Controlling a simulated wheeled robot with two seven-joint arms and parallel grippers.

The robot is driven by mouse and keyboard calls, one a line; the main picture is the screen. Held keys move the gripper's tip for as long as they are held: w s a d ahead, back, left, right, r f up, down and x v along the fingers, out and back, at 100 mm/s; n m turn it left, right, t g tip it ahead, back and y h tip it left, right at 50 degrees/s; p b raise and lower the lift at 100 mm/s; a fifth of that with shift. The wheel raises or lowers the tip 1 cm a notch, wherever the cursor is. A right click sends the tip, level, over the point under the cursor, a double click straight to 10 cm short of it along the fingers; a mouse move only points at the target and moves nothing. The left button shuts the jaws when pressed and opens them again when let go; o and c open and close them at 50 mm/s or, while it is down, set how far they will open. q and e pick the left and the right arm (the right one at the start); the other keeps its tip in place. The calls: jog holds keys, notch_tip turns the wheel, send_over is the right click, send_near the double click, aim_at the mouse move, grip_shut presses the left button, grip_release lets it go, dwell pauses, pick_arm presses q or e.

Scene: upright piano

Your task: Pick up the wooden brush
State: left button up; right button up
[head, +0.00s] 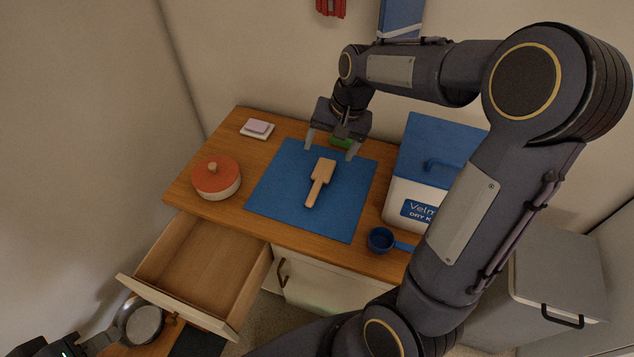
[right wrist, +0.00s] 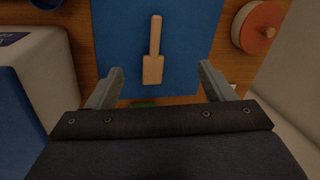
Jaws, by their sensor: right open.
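The wooden brush (head: 320,182) lies flat on a blue mat (head: 275,190) on the wooden counter. Its wide block end points toward the back and its handle toward the front. My right gripper (head: 331,150) is open and empty above the mat's back edge, just behind the block end. In the right wrist view the brush (right wrist: 153,60) shows ahead, between the directions of the two open fingers (right wrist: 160,70), apart from both. My left gripper (head: 95,343) is partly in view at the bottom left, by a round metal-looking object (head: 143,322); its jaws are unclear.
An orange-lidded pot (head: 216,178) stands left of the mat; a pink block on a dish (head: 257,129) is behind it. A blue-and-white bin (head: 405,190) and blue scoop (head: 381,239) are right. A green object (head: 341,142) is behind the brush. A drawer (head: 200,262) stands open below.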

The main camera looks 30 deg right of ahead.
jog(key=m+g+h+b, duration=0.2)
send_near(322, 173)
jog(key=shift+s+a+f, duration=0.15)
jog(key=shift+s+a, duration=0.15)
jog(key=shift+s, duration=0.15)
jog(key=f, duration=0.8)
jog(key=shift+w+d+f, duration=0.2)
jog(key=shift+w+f, duration=0.05)
jog(key=shift+w, duration=0.1)
jog(key=c, duration=1.1)
